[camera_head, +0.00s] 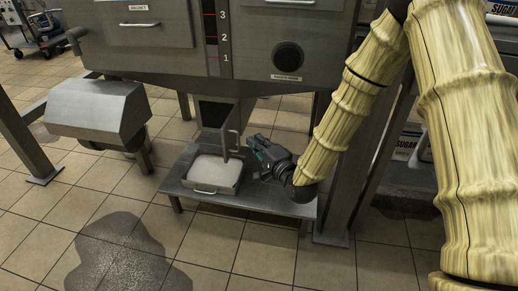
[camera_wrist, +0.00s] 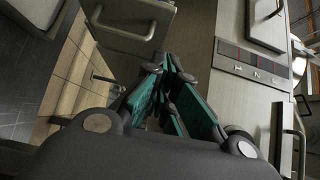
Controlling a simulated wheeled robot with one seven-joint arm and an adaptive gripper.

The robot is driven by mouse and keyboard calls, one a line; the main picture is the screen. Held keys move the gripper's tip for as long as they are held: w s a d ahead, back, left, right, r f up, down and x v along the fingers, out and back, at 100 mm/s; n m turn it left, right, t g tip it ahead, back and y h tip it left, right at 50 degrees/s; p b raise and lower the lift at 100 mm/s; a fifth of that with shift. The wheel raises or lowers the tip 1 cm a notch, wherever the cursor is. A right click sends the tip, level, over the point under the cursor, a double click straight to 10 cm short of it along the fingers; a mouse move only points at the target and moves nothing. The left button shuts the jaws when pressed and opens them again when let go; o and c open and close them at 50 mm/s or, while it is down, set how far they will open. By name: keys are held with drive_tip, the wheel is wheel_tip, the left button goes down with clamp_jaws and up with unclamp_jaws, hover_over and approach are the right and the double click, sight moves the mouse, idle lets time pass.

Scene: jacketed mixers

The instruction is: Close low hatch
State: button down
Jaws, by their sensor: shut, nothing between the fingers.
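The low hatch (camera_head: 233,139) is a small grey metal door with a bar handle. It stands swung open beside a dark opening (camera_head: 211,114) under the mixer's body. My gripper (camera_head: 252,142) is just right of the hatch door, fingers pointing toward it. Its fingers are shut and empty; whether they touch the door cannot be told. In the wrist view the dark and green fingers (camera_wrist: 172,68) come together near a grey panel with a handle, and I cannot tell for sure whether that panel is the hatch.
A shallow tray (camera_head: 216,188) of white material with a front handle sits on a low metal stand (camera_head: 250,198) below the hatch. The mixer's body (camera_head: 250,50) overhangs. A metal leg (camera_head: 345,190) stands right. A dark wet patch (camera_head: 125,255) lies on the tiled floor.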

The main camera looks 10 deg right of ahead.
drive_tip(key=b, duration=0.2)
approach(228, 123)
drive_tip(key=w+d, duration=0.2)
drive_tip(key=w, duration=0.1)
drive_tip(key=shift+w+a+f+b, duration=0.1)
drive_tip(key=shift+w+a+b, duration=0.2)
drive_tip(key=shift+a, duration=0.35)
drive_tip(key=shift+w+a+r+b, duration=0.15)
drive_tip(key=shift+a+b, duration=0.25)
drive_tip(key=shift+a, duration=0.25)
drive_tip(key=shift+w+a+f+b, duration=0.2)
drive_tip(key=shift+a+b, duration=0.15)
drive_tip(key=shift+a, duration=0.25)
drive_tip(key=shift+a, duration=0.2)
